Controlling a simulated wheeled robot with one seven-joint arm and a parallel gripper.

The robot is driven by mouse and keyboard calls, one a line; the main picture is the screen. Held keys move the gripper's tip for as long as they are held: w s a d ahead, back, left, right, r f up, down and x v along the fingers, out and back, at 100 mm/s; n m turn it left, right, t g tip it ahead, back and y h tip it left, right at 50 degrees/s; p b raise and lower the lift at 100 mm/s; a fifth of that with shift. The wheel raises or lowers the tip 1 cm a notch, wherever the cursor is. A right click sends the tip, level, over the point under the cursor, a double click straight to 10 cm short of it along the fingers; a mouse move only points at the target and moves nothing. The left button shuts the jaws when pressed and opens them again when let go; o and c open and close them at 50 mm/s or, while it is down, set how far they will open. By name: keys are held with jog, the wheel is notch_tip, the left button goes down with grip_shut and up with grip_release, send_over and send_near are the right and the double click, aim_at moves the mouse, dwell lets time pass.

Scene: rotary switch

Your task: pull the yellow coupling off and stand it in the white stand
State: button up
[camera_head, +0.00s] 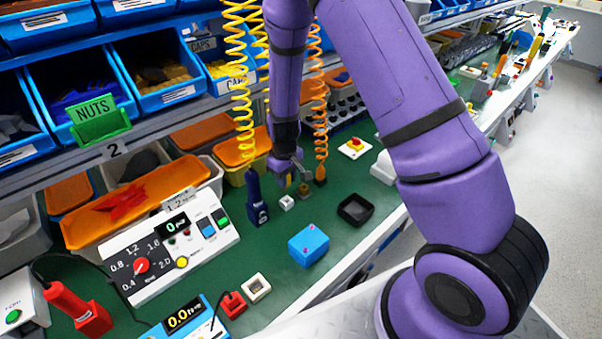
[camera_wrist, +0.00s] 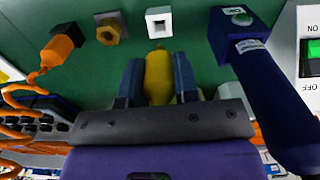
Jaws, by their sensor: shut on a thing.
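My gripper (camera_head: 291,181) is shut on the yellow coupling (camera_wrist: 158,76), which lies between its two dark blue fingers in the wrist view. Its far end points toward a small white block with a square opening (camera_wrist: 158,21), with a narrow strip of green between them in that view. The white block also shows in the head view (camera_head: 287,202), just below my gripper. Whether coupling and block touch is not clear. Another white block with a dark square opening (camera_head: 256,288) stands nearer the front. I cannot tell which block is the stand.
A brass hex fitting (camera_wrist: 108,29) and an orange tool (camera_wrist: 57,50) on a coil are left of the white block in the wrist view. A dark blue tool (camera_head: 257,205) stands close by. A black tray (camera_head: 355,209) and blue box (camera_head: 309,245) lie on the green bench.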

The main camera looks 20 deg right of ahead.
jog(key=shift+w+a, duration=0.1)
jog(key=shift+f, duration=2.1)
jog(key=shift+f, duration=1.4)
jog(key=o, duration=1)
notch_tip(320, 180, up, 11)
jog(key=shift+f, duration=0.1)
dwell(0.4)
